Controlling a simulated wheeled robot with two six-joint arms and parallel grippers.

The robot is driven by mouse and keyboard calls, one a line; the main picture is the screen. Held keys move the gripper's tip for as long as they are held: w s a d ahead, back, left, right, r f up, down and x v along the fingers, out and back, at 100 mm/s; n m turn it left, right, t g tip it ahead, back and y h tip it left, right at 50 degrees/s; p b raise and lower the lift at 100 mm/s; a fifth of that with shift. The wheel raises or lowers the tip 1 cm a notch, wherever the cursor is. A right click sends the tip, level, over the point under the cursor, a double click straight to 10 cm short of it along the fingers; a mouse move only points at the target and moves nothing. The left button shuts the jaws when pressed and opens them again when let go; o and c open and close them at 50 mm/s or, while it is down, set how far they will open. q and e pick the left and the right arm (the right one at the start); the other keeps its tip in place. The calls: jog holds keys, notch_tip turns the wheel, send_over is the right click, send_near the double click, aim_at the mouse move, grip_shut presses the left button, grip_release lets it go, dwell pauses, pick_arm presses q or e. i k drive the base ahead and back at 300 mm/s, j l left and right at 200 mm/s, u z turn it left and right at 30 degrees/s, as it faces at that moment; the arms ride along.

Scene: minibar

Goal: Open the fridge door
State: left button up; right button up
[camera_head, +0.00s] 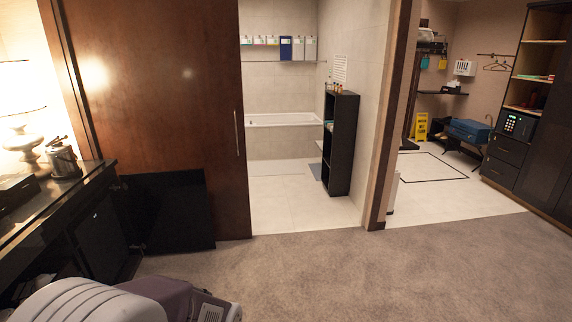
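A dark minibar cabinet stands at the left under a black counter (88,183). In its front is a black upright panel (103,238) with a small pale label, which looks like the fridge door; it appears shut, though the dark picture makes this hard to tell. A wider black panel (168,208) stands out to the right of the cabinet, in front of the brown wooden door, like a cabinet door swung open. No handle shows on the fridge. Neither of my grippers is in view. A grey and purple part of my own body covers the lower left.
A lamp (27,148) and a metal ice bucket (63,160) stand on the counter. The brown sliding door (160,100) is behind. A black shelf (341,142) stands in the bathroom. The carpet (380,275) is clear at the middle and right.

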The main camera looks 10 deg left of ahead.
aim_at(98, 238)
jog(key=i+u, duration=0.25)
jog(key=i, duration=0.2)
jog(key=i+u, duration=0.25)
jog(key=i, duration=0.2)
jog(key=i+u, duration=0.25)
jog(key=i, duration=0.2)
jog(key=i+l+u, duration=0.2)
jog(key=i, duration=0.2)
jog(key=i+l+u, duration=0.25)
jog(key=i, duration=0.2)
jog(key=i+j+u, duration=0.2)
jog(key=i+u, duration=0.55)
jog(key=i, duration=0.25)
jog(key=i+u, duration=0.4)
jog(key=i+j+u, duration=0.15)
jog(key=i+j, duration=0.55)
jog(key=i, duration=0.15)
